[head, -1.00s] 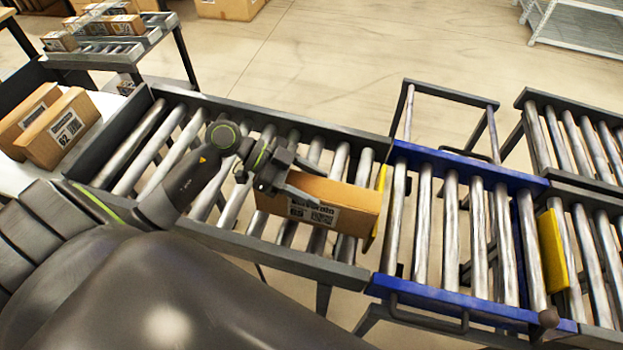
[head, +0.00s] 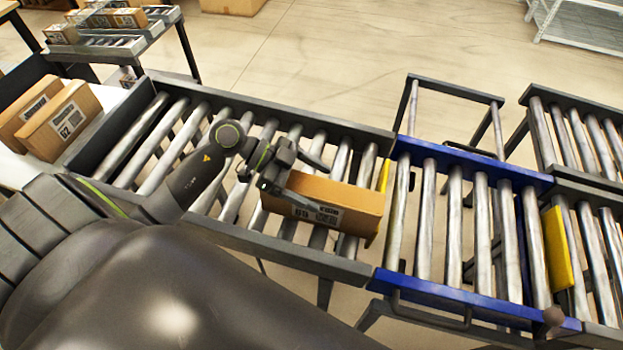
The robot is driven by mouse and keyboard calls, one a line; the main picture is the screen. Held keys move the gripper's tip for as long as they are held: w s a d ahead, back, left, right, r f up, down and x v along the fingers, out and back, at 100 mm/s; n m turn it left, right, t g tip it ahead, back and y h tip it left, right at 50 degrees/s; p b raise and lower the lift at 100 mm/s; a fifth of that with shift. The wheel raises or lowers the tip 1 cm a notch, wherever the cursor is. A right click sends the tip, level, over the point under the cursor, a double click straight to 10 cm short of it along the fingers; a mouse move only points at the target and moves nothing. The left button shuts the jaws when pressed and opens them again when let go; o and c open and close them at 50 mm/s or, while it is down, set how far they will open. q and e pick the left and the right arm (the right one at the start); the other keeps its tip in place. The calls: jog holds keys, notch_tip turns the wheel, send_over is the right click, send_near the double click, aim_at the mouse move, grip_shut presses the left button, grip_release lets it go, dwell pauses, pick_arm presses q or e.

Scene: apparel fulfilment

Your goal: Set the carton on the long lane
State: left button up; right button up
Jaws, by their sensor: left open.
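A brown carton (head: 335,200) with a white label on its near side lies on the grey-framed roller lane (head: 215,232), close to that lane's right end. Its right end is near a yellow stop plate (head: 383,178). My left gripper (head: 300,172) is open at the carton's left end, with a finger over its top left edge. Whether it touches the carton I cannot tell. My right gripper is not in view.
A blue-framed roller section (head: 470,160) stands right of the lane, with more grey roller lanes (head: 575,105) beyond and another yellow plate (head: 557,247). Two cartons (head: 62,120) stand on a white surface at left. A small roller rack (head: 110,40) holds several boxes.

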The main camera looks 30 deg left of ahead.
pick_arm(q)
jog(key=shift+a, duration=0.1)
jog(key=b+v, duration=0.1)
jog(key=v, duration=1.6)
jog(key=shift+s+a, duration=0.1)
jog(key=shift+s, duration=0.05)
